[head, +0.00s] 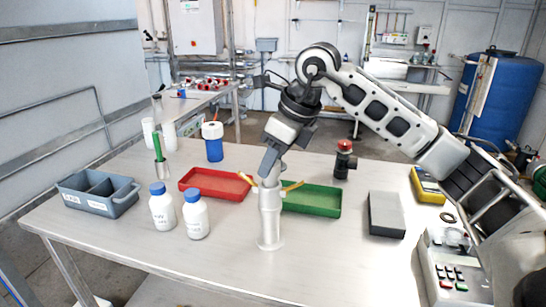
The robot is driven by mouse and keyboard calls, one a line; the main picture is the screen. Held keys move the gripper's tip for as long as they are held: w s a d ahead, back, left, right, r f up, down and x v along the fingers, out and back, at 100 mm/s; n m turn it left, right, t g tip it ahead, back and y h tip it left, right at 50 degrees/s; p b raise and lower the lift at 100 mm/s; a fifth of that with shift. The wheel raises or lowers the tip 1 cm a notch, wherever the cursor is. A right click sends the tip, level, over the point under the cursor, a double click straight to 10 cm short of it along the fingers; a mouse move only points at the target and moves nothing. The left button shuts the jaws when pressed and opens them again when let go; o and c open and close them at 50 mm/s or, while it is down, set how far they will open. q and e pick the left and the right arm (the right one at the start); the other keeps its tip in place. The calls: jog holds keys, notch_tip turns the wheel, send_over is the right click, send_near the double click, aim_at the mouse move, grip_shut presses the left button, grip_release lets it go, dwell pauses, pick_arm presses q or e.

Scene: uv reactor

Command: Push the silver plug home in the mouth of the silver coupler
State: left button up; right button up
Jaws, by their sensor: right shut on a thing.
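The silver coupler (270,222) stands upright on the table near the middle of the head view, with a wide round foot and two yellow levers spread out to the sides near its top. My right gripper (272,164) is directly above it, pointing down at a slant. It is shut on the silver plug (278,171), of which only a small part shows between and below the fingers. The plug is at the coupler's mouth; I cannot tell how deep it sits. My left gripper is not in view.
A red tray (214,184) and a green tray (311,199) lie behind the coupler. Two white bottles with blue caps (196,216) stand left, near a grey-blue bin (97,194). A grey block (386,214) and a control box (450,270) are right. The front table area is clear.

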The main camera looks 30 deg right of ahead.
pick_arm(q)
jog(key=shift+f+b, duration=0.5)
jog(key=shift+b, duration=0.2)
pick_arm(e)
jog(key=shift+f, duration=1)
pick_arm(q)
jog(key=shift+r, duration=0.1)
pick_arm(e)
jog(key=o, duration=1.1)
jog(key=shift+c, duration=0.2)
jog(key=shift+v, duration=0.9)
pick_arm(q)
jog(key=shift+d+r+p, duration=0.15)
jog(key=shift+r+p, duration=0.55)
jog(key=shift+p, duration=0.05)
pick_arm(e)
jog(key=v, duration=1.4)
jog(key=shift+r, duration=0.2)
